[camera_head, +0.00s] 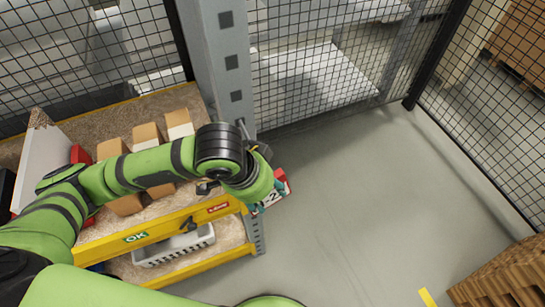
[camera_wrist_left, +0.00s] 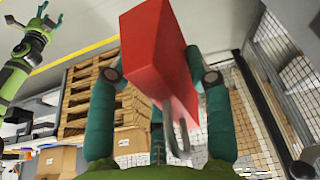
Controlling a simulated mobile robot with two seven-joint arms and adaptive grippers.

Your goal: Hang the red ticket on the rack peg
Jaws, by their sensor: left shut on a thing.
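In the head view the ticket (camera_head: 281,176) shows a red and white edge beyond my wrist, and my left gripper (camera_head: 268,200) is mostly hidden under the arm. It is beside the grey rack post (camera_head: 225,60), over the floor. I cannot make out the peg with certainty. My right gripper (camera_wrist_left: 51,16) shows small at the upper left of the left wrist view.
The rack's yellow beam (camera_head: 160,230) carries an OK label and a red label. Several brown blocks (camera_head: 147,132) stand on the shelf above a white basket (camera_head: 175,247). Wire mesh fencing (camera_head: 310,70) runs behind. Grey floor at right is clear; wooden pallets (camera_head: 510,275) stand lower right.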

